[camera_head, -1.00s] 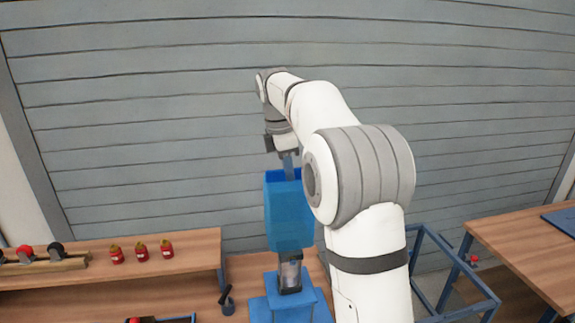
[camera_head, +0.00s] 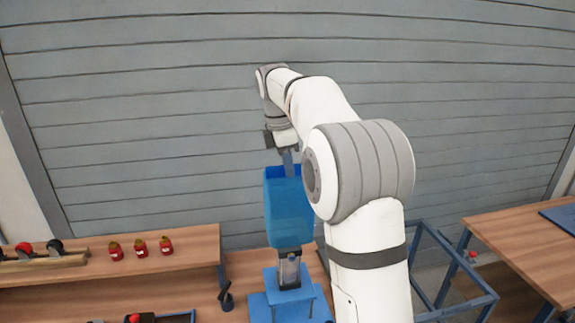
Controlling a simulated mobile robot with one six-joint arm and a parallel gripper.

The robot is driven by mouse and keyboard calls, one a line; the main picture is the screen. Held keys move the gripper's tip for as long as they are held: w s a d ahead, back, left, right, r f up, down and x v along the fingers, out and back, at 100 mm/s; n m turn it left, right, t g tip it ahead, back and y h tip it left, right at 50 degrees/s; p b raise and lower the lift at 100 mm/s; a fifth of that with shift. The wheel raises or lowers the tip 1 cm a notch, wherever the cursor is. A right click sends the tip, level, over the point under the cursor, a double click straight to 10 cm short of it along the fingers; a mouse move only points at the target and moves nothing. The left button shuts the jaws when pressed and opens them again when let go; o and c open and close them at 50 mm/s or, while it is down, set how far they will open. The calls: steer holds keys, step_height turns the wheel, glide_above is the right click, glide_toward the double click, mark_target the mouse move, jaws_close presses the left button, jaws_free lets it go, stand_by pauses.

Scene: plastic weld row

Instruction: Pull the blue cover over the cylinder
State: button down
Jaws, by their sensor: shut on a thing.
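The blue cover (camera_head: 288,212) is a translucent, open-topped sleeve hanging upright in the middle of the view. My gripper (camera_head: 290,165) is at its upper rim and shut on it, with the fingers pointing down. The cylinder (camera_head: 290,270) stands on a blue stand (camera_head: 303,300) directly below the cover. Its lower part shows under the cover's bottom edge. I cannot tell how much of its upper part is inside the cover.
A wooden bench (camera_head: 195,248) with several small red bottles is at the left. A blue frame (camera_head: 455,265) stands to the right of the stand, near a second wooden table (camera_head: 525,235). A grey slatted wall (camera_head: 470,90) is behind.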

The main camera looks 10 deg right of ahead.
steer(key=shift+f+b, duration=2.4)
steer(key=shift+f, duration=1.8)
steer(key=shift+f+b, duration=2.85)
steer(key=shift+f, duration=3.25)
steer(key=c, duration=1)
jaws_free()
steer(key=shift+r, duration=0.1)
